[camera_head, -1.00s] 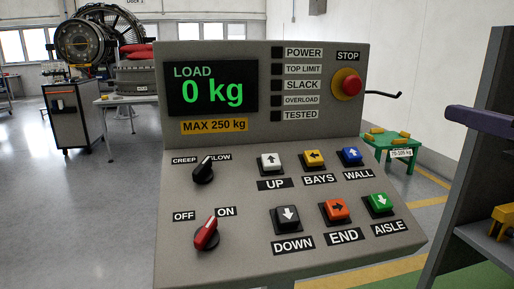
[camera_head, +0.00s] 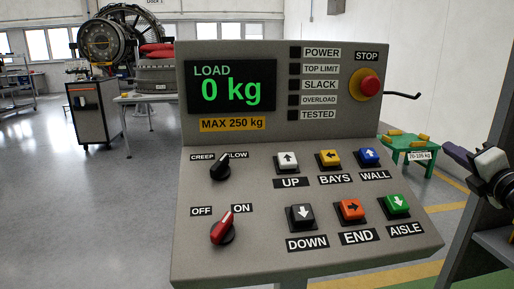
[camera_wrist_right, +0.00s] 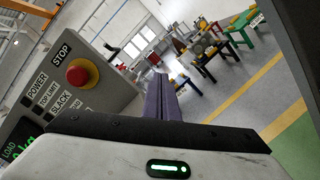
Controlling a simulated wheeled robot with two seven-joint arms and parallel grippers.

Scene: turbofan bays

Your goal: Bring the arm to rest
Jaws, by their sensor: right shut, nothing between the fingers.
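My right gripper (camera_head: 455,153) is at the right edge of the head view, with purple fingers shut and empty. It is to the right of the control panel (camera_head: 230,152), apart from it, in front of a dark grey upright. In the right wrist view the purple fingers (camera_wrist_right: 161,98) point away from the camera, beside the panel's red stop button (camera_wrist_right: 82,73). Most of the right arm is out of view. My left gripper is not in view.
The panel has a red knob (camera_head: 223,228) towards ON, a black knob (camera_head: 221,166) and several coloured buttons. Its display (camera_head: 231,86) reads 0 kg. A green table (camera_head: 412,143) stands behind. A dark grey upright (camera_head: 480,225) borders the right. Open floor lies left.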

